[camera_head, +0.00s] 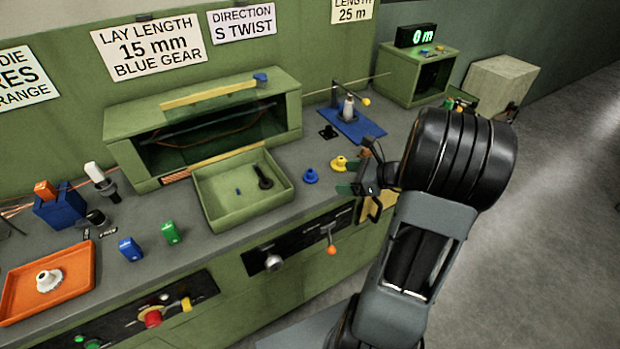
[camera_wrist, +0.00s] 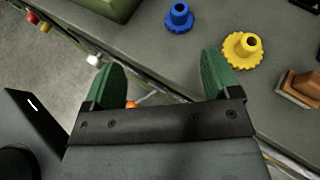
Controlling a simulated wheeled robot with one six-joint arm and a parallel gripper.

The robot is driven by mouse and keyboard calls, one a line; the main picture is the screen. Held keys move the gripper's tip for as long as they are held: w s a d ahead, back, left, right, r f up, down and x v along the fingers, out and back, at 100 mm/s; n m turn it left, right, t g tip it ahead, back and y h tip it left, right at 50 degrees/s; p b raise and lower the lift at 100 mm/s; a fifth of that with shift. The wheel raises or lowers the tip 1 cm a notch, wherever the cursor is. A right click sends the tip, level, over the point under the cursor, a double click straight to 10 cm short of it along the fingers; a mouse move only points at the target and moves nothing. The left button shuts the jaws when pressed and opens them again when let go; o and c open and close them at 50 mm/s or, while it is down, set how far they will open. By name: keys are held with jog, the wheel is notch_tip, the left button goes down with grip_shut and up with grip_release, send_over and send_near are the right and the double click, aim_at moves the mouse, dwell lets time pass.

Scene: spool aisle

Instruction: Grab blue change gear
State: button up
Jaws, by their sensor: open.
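The blue change gear (camera_head: 310,176) lies on the grey bench top, just right of the green tray. In the wrist view the blue gear (camera_wrist: 179,18) is at the top, beyond the fingertips and apart from them. My gripper (camera_head: 357,188) is at the bench's front edge, right of the blue gear. In the wrist view my gripper (camera_wrist: 162,78) has its two green fingers spread with nothing between them. A yellow gear (camera_head: 339,163) sits right of the blue one; in the wrist view the yellow gear (camera_wrist: 242,50) is close beside the right finger.
The green tray (camera_head: 223,213) holds a dark tool. A lever with an orange knob (camera_head: 331,249) sticks out from the bench front below. A blue-based fixture (camera_head: 352,124) stands behind the gears. An orange tray (camera_head: 78,277) with a white gear is at far left.

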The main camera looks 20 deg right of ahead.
jog(key=w+d+f+m+t, duration=0.1)
jog(key=w+m, duration=0.1)
send_near(308, 171)
jog(key=shift+w+a+f, duration=0.25)
jog(key=shift+a+f, duration=0.2)
jog(key=shift+p+x, duration=0.3)
jog(key=shift+x, duration=3)
jog(key=shift+w+d+r, duration=0.1)
jog(key=shift+w, duration=0.05)
jog(key=shift+c, duration=0.2)
jog(key=c, duration=1)
jog(key=shift+r, duration=0.1)
